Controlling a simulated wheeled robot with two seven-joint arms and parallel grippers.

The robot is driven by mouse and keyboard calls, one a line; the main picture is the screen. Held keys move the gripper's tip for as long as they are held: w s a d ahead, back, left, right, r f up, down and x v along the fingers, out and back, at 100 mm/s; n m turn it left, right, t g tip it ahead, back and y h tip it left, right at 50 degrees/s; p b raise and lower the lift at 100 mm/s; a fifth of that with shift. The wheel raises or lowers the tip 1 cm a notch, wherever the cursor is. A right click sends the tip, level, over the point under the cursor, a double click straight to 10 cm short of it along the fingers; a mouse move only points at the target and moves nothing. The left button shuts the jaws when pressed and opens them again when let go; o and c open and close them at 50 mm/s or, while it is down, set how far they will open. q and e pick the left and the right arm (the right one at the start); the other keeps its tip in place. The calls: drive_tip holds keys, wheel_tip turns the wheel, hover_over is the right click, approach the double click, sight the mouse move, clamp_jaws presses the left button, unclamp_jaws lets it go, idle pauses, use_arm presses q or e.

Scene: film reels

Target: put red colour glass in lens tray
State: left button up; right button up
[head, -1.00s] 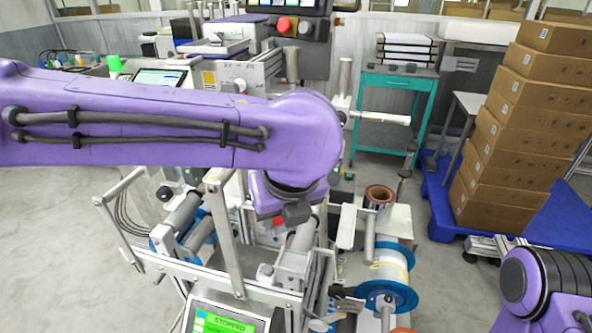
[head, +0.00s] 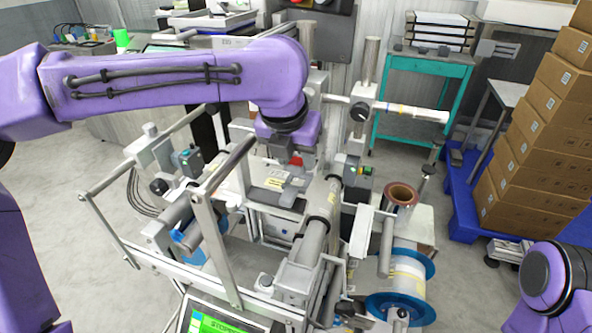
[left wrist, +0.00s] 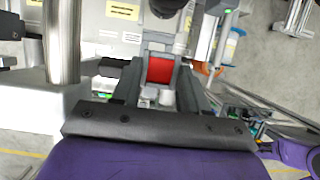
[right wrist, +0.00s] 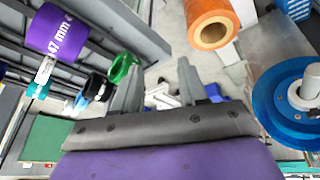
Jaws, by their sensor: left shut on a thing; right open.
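The red colour glass (left wrist: 160,70) shows as a red square between the fingers of my left gripper (left wrist: 160,85) in the left wrist view. The left gripper is shut on it. In the head view my left gripper (head: 291,190) points down over the middle of the grey machine; a small red patch shows beside it, and I cannot tell whether it is the glass. My right gripper (right wrist: 157,88) is open and empty in the right wrist view; its fingers are out of the head view. I cannot make out the lens tray.
The machine's rollers and posts (head: 318,235) stand close below and around my left gripper. A blue-flanged reel (head: 402,285) and a brown roll (head: 401,195) are at right. A teal table (head: 420,68) and stacked cartons (head: 540,125) stand behind. An orange roll (right wrist: 211,30) is near my right gripper.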

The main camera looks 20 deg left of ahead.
sight(296, 171)
use_arm(q)
drive_tip(key=shift+w+a+f, duration=0.15)
drive_tip(key=shift+w+f, duration=0.4)
drive_tip(key=shift+f, duration=0.2)
drive_tip(key=x, duration=0.3)
drive_tip(key=shift+s+a+f, duration=0.1)
drive_tip(key=shift+s+f, duration=0.1)
drive_tip(key=shift+f, duration=0.25)
drive_tip(key=shift+s, duration=0.1)
drive_tip(key=o, duration=1)
drive_tip(key=shift+f, duration=0.15)
drive_tip(key=shift+o, duration=0.2)
drive_tip(key=v, duration=1.2)
drive_tip(key=shift+p, duration=0.3)
